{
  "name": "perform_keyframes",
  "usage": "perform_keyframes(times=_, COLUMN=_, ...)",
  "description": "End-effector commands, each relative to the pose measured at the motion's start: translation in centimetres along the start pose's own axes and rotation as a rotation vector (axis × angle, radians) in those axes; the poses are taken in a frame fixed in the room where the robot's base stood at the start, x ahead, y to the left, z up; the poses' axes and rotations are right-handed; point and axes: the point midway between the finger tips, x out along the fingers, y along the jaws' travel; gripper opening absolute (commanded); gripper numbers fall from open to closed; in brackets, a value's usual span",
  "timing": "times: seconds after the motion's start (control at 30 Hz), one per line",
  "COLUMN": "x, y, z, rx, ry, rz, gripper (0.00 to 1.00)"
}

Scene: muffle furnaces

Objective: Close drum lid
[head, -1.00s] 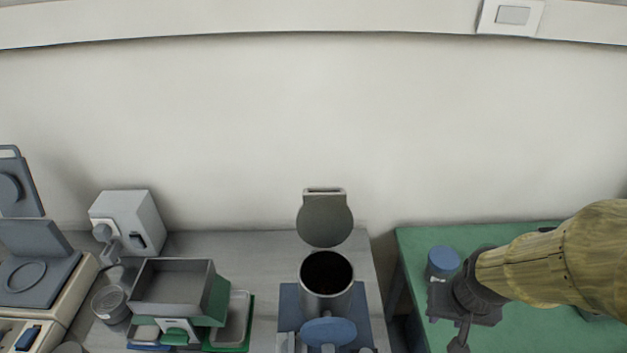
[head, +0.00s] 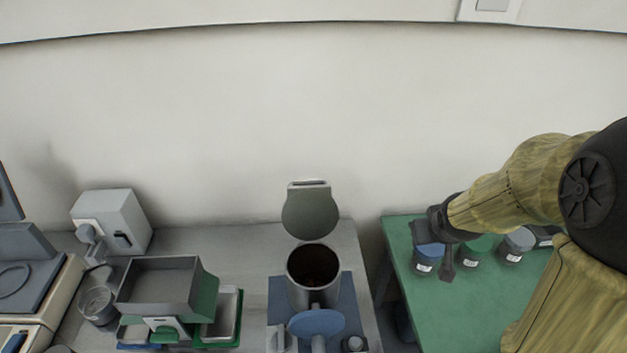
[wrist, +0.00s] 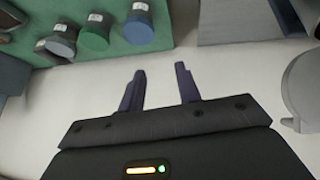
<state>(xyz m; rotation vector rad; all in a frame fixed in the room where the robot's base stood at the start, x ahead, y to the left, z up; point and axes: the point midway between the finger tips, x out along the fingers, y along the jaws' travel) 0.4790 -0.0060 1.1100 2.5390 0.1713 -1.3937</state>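The drum (head: 313,277) is an upright grey cylinder with a dark open mouth, standing on a blue base on the grey bench. Its round grey lid (head: 310,212) stands open, raised at the drum's back edge. In the wrist view a round grey disc, perhaps the lid (wrist: 302,88), is partly in view at the right edge. My gripper (wrist: 160,82) is open and empty, its two dark fingers apart. In the head view my gripper (head: 447,262) is right of the drum, above the green table, clear of the lid.
Several jars, including a blue-lidded jar (head: 429,258) and a green-lidded jar (head: 474,249), stand on the green table (head: 450,315). A grey hopper box (head: 160,285) and a white device (head: 112,222) stand left of the drum. A blue disc (head: 317,323) is in front of it.

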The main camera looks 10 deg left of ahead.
Motion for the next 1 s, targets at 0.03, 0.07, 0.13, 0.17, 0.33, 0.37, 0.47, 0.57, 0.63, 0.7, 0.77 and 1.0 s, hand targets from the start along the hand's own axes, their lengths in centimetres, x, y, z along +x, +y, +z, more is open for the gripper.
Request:
perform_keyframes(times=0.03, x=1.0, y=0.5, z=-3.1, rx=-0.061, ry=0.077, rz=-0.001, gripper=0.33)
perform_keyframes(times=0.07, x=1.5, y=0.7, z=-4.8, rx=-0.099, ry=0.127, rz=-0.004, gripper=0.33)
perform_keyframes(times=0.13, x=2.5, y=0.8, z=-8.8, rx=-0.187, ry=0.241, rz=-0.017, gripper=0.33)
perform_keyframes(times=0.17, x=2.9, y=0.7, z=-10.3, rx=-0.225, ry=0.290, rz=-0.027, gripper=0.33)
perform_keyframes(times=0.33, x=4.4, y=-0.9, z=-18.1, rx=-0.431, ry=0.560, rz=-0.111, gripper=0.33)
perform_keyframes(times=0.37, x=4.5, y=-1.3, z=-19.1, rx=-0.466, ry=0.605, rz=-0.131, gripper=0.33)
perform_keyframes(times=0.47, x=4.9, y=-2.9, z=-22.1, rx=-0.578, ry=0.754, rz=-0.212, gripper=0.33)
perform_keyframes(times=0.57, x=4.9, y=-4.4, z=-24.0, rx=-0.686, ry=0.895, rz=-0.307, gripper=0.33)
perform_keyframes(times=0.63, x=4.9, y=-5.6, z=-24.7, rx=-0.758, ry=0.986, rz=-0.385, gripper=0.33)
perform_keyframes(times=0.7, x=4.8, y=-6.5, z=-24.8, rx=-0.826, ry=1.071, rz=-0.469, gripper=0.33)
perform_keyframes(times=0.77, x=4.7, y=-7.2, z=-24.6, rx=-0.881, ry=1.140, rz=-0.548, gripper=0.33)
perform_keyframes(times=1.0, x=4.5, y=-8.0, z=-20.3, rx=-1.074, ry=1.353, rz=-0.905, gripper=0.33)
